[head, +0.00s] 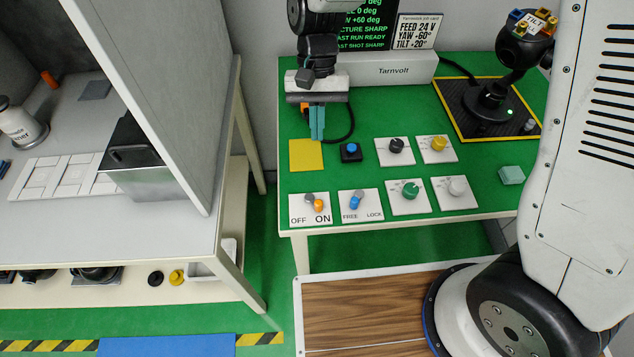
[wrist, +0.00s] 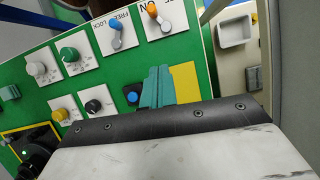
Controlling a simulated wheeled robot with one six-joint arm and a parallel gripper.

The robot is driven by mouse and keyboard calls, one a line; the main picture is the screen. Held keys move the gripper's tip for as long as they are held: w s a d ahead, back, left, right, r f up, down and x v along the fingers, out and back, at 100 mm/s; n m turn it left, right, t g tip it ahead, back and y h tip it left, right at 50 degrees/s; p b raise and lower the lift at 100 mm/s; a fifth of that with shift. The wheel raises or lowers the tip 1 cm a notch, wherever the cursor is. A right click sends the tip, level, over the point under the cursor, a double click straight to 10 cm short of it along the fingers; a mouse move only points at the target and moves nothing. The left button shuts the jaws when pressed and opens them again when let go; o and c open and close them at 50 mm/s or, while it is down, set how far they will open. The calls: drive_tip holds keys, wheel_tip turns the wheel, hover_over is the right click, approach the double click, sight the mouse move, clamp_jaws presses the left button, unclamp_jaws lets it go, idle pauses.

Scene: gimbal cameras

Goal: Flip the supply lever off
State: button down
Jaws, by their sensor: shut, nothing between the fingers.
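The supply lever (head: 319,205) has an orange tip and sits on a white plate (head: 297,209) marked OFF and ON, at the table's front left corner. Its tip leans to the right, on the ON side. In the wrist view the orange lever (wrist: 152,10) shows at the top, with its plate partly cut off. My gripper (head: 317,138) has teal fingers, shut and empty, pointing down behind the lever plate, near the yellow square (head: 304,158). In the wrist view my gripper (wrist: 157,72) shows between the yellow square and a blue button, clear of the lever.
A blue FREE/LOCK lever (head: 355,203) stands right of the supply lever. A blue button (head: 350,150) and several knobs, including a green one (head: 410,188), share the green table. The Tarnvolt box (head: 392,70) is behind. A grey partition (head: 160,90) rises on the left.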

drive_tip(key=x, duration=0.9)
drive_tip(key=shift+s+f, duration=0.15)
drive_tip(key=shift+f, duration=0.2)
drive_tip(key=s, duration=0.3)
drive_tip(key=shift+s+a+f, duration=0.1)
drive_tip(key=shift+f, duration=0.05)
drive_tip(key=shift+s, duration=0.45)
drive_tip(key=shift+a, duration=0.1)
drive_tip(key=shift+m, duration=0.3)
